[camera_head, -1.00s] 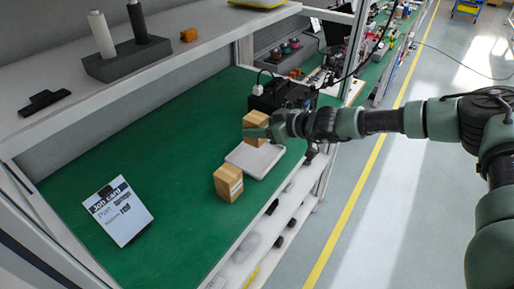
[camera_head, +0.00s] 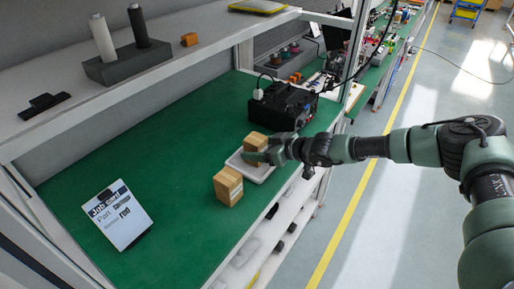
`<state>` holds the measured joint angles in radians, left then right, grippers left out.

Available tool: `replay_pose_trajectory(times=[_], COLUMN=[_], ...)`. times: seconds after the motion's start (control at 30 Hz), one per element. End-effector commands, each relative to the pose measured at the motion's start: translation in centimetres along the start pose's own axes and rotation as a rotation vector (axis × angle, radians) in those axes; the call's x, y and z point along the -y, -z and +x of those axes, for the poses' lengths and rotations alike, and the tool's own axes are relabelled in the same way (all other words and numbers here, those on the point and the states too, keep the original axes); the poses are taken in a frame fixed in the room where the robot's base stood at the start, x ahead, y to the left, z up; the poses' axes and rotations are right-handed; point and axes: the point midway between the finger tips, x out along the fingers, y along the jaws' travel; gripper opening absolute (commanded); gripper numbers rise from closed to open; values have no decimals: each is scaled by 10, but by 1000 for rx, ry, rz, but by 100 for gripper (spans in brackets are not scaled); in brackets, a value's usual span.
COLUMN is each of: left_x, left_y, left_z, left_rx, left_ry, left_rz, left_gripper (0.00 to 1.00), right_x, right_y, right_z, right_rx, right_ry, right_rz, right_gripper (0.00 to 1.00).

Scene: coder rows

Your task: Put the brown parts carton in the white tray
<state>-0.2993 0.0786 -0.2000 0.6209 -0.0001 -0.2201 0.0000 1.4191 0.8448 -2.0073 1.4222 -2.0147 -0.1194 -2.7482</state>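A brown parts carton (camera_head: 256,140) is at my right gripper (camera_head: 257,157), over the white tray (camera_head: 262,178). The gripper's fingers show in front of the carton's lower part and appear shut on it. The carton's base is hidden by the fingers, so I cannot tell whether it touches the tray floor. The tray lies flat on the green bench top. A second brown carton (camera_head: 228,187) stands on the bench just in front of the tray, outside it. My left gripper is not in view.
A black device (camera_head: 284,105) stands behind the tray. A job card (camera_head: 117,214) on a stand is at the left of the green bench (camera_head: 165,165). A shelf (camera_head: 190,50) with spools runs above. The middle of the bench is clear.

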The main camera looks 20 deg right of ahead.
Motion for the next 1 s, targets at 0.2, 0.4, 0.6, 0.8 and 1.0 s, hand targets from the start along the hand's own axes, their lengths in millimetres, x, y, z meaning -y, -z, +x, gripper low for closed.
replay_pose_trajectory(times=[0.2,0.4,0.6,0.8,1.0], left_x=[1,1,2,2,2], left_y=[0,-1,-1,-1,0], left_z=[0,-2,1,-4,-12], left_rx=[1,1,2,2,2], left_ry=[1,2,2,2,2], left_rz=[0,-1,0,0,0], left_gripper=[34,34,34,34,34], right_x=[0,-1,-2,-2,-1], right_y=[0,2,3,6,5], right_z=[0,-5,-41,-85,-114], right_rx=[0,0,-2,-2,-2], right_ry=[0,-1,-3,-3,-1], right_rz=[0,1,0,0,-1], right_gripper=[72,72,72,72,72])
